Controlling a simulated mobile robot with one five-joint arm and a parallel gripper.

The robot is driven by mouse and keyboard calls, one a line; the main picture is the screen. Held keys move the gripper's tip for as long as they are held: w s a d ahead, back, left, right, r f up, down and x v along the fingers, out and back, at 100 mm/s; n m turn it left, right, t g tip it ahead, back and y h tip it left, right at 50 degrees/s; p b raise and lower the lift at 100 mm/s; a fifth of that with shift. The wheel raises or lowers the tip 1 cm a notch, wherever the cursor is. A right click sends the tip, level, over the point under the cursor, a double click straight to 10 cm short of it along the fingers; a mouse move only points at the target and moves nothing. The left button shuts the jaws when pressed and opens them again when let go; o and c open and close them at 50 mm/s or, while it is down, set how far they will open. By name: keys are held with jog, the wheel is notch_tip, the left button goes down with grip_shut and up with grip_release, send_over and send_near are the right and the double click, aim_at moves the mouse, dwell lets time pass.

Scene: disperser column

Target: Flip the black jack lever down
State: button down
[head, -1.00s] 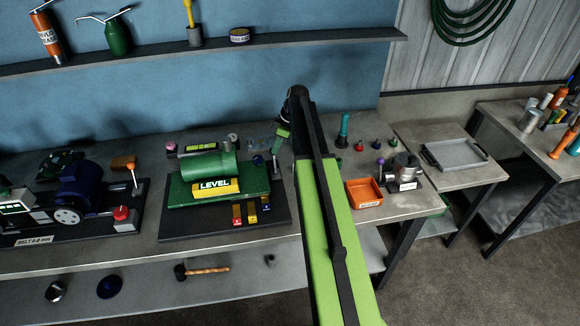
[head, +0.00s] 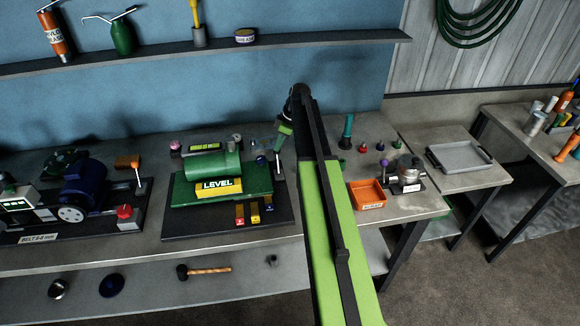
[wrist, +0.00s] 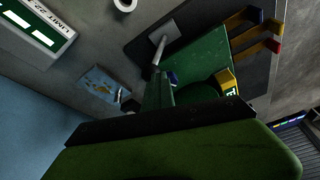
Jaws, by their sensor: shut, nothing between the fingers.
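The green machine (head: 232,185) with a yellow LEVEL label stands on a dark base plate on the bench. A thin upright lever (head: 279,168) stands at its right end; its colour is hard to tell in shadow. My gripper (head: 281,148) is shut and empty, pointing down at the lever's upper end. In the wrist view a grey rod (wrist: 158,52) rises from a pale block (wrist: 168,32) towards my gripper (wrist: 160,82). The rod's near end is close to the fingertips; I cannot tell whether they touch. The machine's green body (wrist: 212,62) shows beside it.
Red, yellow and blue tabs (head: 254,216) lie at the machine's front right. A blue motor rig (head: 85,190) stands left. A display box (wrist: 35,25) shows at the wrist view's upper left.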

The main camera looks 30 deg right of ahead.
jog(key=w+a+p+v, duration=0.1)
jog(key=p+v, duration=1.1)
jog(key=shift+r, duration=0.2)
jog(key=s+a+m+g+h, duration=0.1)
jog(key=s+a+m, duration=0.2)
jog(key=s+a, duration=0.5)
jog(key=s+a+f+m+h, duration=0.1)
jog(key=s+a+m, duration=0.2)
jog(key=a, duration=1)
jog(key=s+a+m+g+h, duration=0.1)
jog(key=s+a+m, duration=0.2)
jog(key=s+a, duration=0.5)
jog(key=f+b, duration=0.6)
jog(key=a+f+b, duration=0.1)
jog(key=f+b, duration=0.6)
jog(key=a+f+b, duration=0.1)
jog(key=f+b, duration=0.6)
jog(key=shift+f, duration=0.1)
jog(key=shift+s+r, duration=0.1)
jog(key=shift+r, duration=0.1)
